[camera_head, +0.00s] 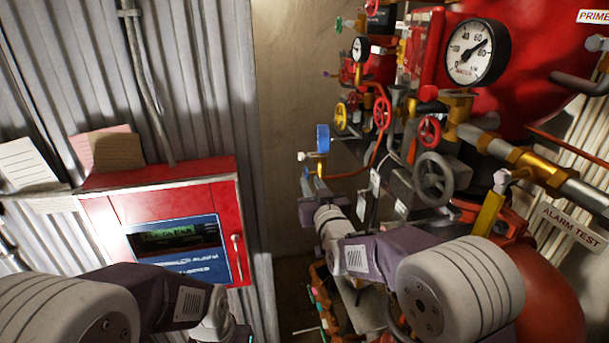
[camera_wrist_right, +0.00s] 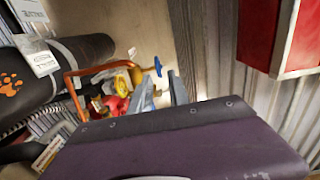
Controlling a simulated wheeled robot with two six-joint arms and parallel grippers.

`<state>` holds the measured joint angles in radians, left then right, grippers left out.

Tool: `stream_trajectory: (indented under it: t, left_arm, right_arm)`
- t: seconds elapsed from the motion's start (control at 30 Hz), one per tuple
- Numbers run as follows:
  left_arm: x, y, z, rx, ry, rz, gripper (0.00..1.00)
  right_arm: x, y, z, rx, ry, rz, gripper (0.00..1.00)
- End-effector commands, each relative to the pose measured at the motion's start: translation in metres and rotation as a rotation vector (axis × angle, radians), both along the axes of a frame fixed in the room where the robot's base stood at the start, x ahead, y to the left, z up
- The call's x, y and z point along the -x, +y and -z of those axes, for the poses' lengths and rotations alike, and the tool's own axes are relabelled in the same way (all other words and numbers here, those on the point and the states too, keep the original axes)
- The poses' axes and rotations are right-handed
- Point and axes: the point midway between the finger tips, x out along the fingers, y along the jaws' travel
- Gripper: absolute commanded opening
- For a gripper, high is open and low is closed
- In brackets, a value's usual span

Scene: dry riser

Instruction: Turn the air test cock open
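A small cock with a blue lever handle (camera_head: 322,138) stands upright just beyond my right gripper (camera_head: 314,182) in the head view. No readable label shows on it, so I cannot confirm it is the air test cock. In the right wrist view the blue handle (camera_wrist_right: 158,66) shows just past the fingertips, above the gap between them. The right gripper (camera_wrist_right: 162,90) looks open, its two grey fingers apart with nothing between them. It appears below the handle, and I see no grip on it. My left arm enters at the lower left; its fingers are out of frame.
A red cabinet (camera_head: 160,205) with a screen hangs on the corrugated wall. Yellow (camera_head: 341,116), red (camera_head: 382,113) and grey (camera_head: 433,178) handwheels, pipes and a pressure gauge (camera_head: 473,52) crowd the right. An alarm test sign (camera_head: 571,226) is there. Bare wall lies left of the blue handle.

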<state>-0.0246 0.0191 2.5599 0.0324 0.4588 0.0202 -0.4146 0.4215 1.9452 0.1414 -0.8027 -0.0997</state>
Motion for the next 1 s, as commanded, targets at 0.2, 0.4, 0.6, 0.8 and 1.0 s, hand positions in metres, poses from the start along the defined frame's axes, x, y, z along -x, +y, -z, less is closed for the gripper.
stream_trajectory:
  t: [0.2, 0.4, 0.6, 0.8, 1.0]
  left_arm:
    - [0.000, 0.000, -0.033, 0.000, 0.000, 0.000, 0.36]
    - [0.000, 0.000, -0.048, 0.000, 0.000, 0.000, 0.36]
    - [0.000, 0.000, -0.050, 0.000, 0.000, 0.000, 0.36]
    - [0.000, 0.000, -0.049, 0.000, 0.000, 0.000, 0.36]
    - [0.000, 0.000, -0.049, 0.000, 0.000, 0.000, 0.36]
  right_arm:
    - [-0.043, 0.013, -0.006, 0.001, 0.003, 0.000, 0.22]
    - [-0.073, 0.023, -0.003, 0.000, 0.003, -0.001, 0.22]
    - [-0.081, 0.026, 0.000, -0.001, 0.001, -0.001, 0.22]
    - [-0.080, 0.026, 0.000, -0.001, 0.001, -0.001, 0.13]
    - [-0.080, 0.026, 0.000, 0.000, 0.002, -0.001, 0.00]
